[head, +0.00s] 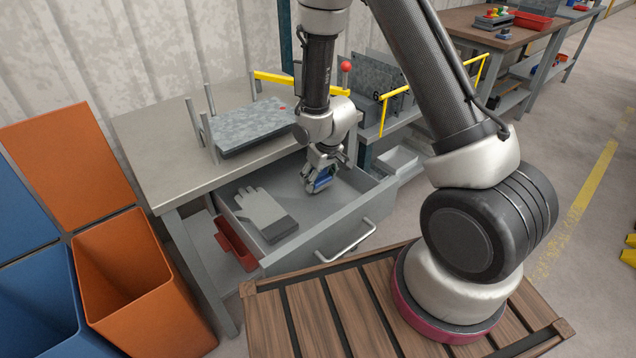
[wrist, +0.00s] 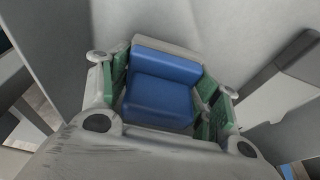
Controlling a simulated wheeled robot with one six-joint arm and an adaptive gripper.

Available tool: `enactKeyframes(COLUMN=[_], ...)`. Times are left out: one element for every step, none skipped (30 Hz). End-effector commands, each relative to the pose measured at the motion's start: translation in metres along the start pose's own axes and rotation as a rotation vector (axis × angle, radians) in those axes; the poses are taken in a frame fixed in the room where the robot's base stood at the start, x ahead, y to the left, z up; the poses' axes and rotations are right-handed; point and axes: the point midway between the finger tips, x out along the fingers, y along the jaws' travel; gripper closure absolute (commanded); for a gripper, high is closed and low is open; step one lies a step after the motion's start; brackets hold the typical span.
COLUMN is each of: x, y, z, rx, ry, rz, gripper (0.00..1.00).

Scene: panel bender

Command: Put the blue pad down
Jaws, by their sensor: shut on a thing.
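The blue pad (wrist: 160,88) sits between the green-lined fingers of my gripper (wrist: 163,100) in the wrist view, and the fingers are shut on it. In the head view my gripper (head: 321,181) points down inside the open grey drawer (head: 335,212), toward its back right, with the blue pad (head: 322,184) showing at the fingertips. I cannot tell whether the pad touches the drawer floor. A grey glove (head: 262,212) with a dark cuff lies in the drawer to the left of my gripper.
The workbench (head: 165,150) above the drawer holds a stack of metal sheets (head: 250,128) between upright posts. A red bin (head: 235,245) is below the drawer's left side. Orange (head: 140,275) and blue (head: 35,300) bins stand at left. The drawer floor between glove and gripper is clear.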

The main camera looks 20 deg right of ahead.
Motion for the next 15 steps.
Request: enactKeyframes(x=[0.009, 0.013, 0.018, 0.02, 0.022, 0.023, 0.023, 0.023, 0.023, 0.023, 0.022, 0.022, 0.023, 0.023, 0.024], y=[0.0, 0.0, 0.0, 0.0, 0.0, 0.0, 0.0, 0.0, 0.0, 0.0, 0.0, 0.0, 0.0, 0.0, 0.0], z=[0.003, 0.004, 0.005, 0.006, 0.006, 0.006, 0.006, 0.006, 0.006, 0.006, 0.006, 0.006, 0.006, 0.006, 0.006], rx=[0.001, 0.001, 0.0, 0.0, 0.001, 0.001, 0.001, 0.001, 0.001, 0.001, 0.001, 0.001, 0.001, 0.001, 0.001], ry=[-0.004, -0.003, -0.002, -0.002, -0.002, 0.0, 0.001, 0.001, 0.001, 0.001, 0.001, 0.001, 0.0, 0.0, 0.0], rz=[-0.001, -0.001, -0.001, -0.001, 0.0, 0.0, 0.0, 0.0, 0.0, 0.0, 0.0, 0.0, 0.0, 0.0, 0.0], gripper=[0.64, 0.64, 0.64, 0.64, 0.64, 0.64, 0.64, 0.64, 0.64, 0.64, 0.64, 0.64, 0.64, 0.64, 0.64])
